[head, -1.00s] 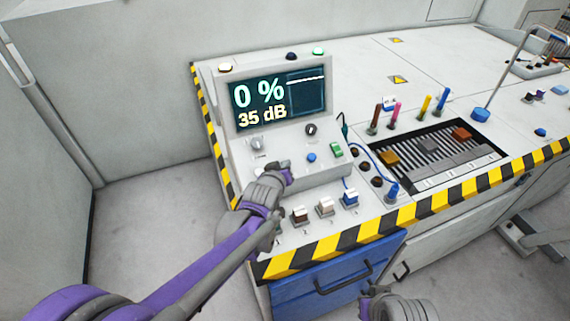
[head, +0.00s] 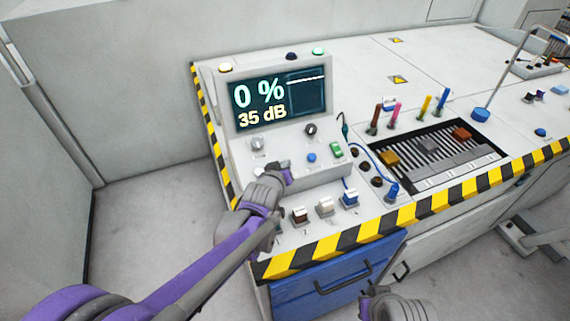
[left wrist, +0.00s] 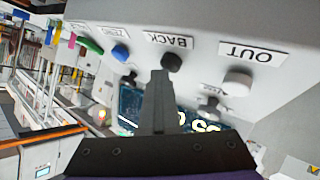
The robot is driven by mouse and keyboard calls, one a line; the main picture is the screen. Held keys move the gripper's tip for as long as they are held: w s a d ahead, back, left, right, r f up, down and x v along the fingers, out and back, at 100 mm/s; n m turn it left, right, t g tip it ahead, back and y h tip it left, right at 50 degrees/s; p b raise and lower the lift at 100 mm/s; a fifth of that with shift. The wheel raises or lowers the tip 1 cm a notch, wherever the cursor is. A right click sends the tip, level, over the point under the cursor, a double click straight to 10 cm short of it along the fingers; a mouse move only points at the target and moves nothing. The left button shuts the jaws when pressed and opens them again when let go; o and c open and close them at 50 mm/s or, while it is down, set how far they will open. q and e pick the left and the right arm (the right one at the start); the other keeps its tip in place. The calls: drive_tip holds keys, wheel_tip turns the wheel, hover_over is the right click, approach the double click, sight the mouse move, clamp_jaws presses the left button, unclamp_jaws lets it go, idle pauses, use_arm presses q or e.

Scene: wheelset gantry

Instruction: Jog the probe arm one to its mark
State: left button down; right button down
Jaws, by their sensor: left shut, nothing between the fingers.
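The console display (head: 277,102) reads 0 % and 35 dB. In the left wrist view labels appear upside down: a dark button (left wrist: 172,62) is by BACK, a pale button (left wrist: 237,80) by OUT and a blue button (left wrist: 120,53) by ZERO. My left gripper (head: 284,170) is shut and empty at the panel's lower part. Its fingertips (left wrist: 160,75) point at the dark BACK button and overlap its edge; I cannot tell whether they touch. My right gripper (head: 372,303) is partly in view at the bottom; its jaws cannot be made out.
Brown (head: 300,215), white (head: 325,207) and blue (head: 350,198) switches stand on the front ledge. A green switch (head: 337,150) is on the panel's right. Colored upright handles (head: 397,112) stand behind a slotted tray (head: 487,160). A striped edge (head: 335,243) borders the bench.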

idle(0.5)
use_arm(q)
drive_tip(key=shift+s+d+r+p, duration=0.1)
drive_tip(key=shift+s+r+p, duration=0.1)
drive_tip(key=shift+r+p, duration=0.25)
drive_tip(key=shift+s+d+r+p, duration=0.1)
drive_tip(key=shift+s+r+p, duration=0.05)
drive_tip(key=shift+r+p, duration=0.25)
drive_tip(key=r+p, duration=0.1)
drive_tip(key=s+r+p, duration=0.1)
drive_tip(key=r, duration=0.1)
drive_tip(key=s+r+p, duration=0.1)
drive_tip(key=shift+d+r+p, duration=0.25)
drive_tip(key=shift+d+p, duration=0.1)
drive_tip(key=shift+p, duration=0.05)
idle(1.3)
drive_tip(key=s+a+f+g+y+p, duration=0.1)
drive_tip(key=s+a+g, duration=0.1)
drive_tip(key=s+a, duration=0.4)
drive_tip(key=s+a+m+g+y+p, duration=0.1)
drive_tip(key=s+a, duration=0.4)
drive_tip(key=s, duration=0.9)
drive_tip(key=s+a+f+m+g+y+p, duration=0.1)
drive_tip(key=s+a+g, duration=0.3)
drive_tip(key=s, duration=0.6)
drive_tip(key=a, duration=0.2)
drive_tip(key=shift+s+a+f, duration=0.3)
drive_tip(key=shift+s+a, duration=0.05)
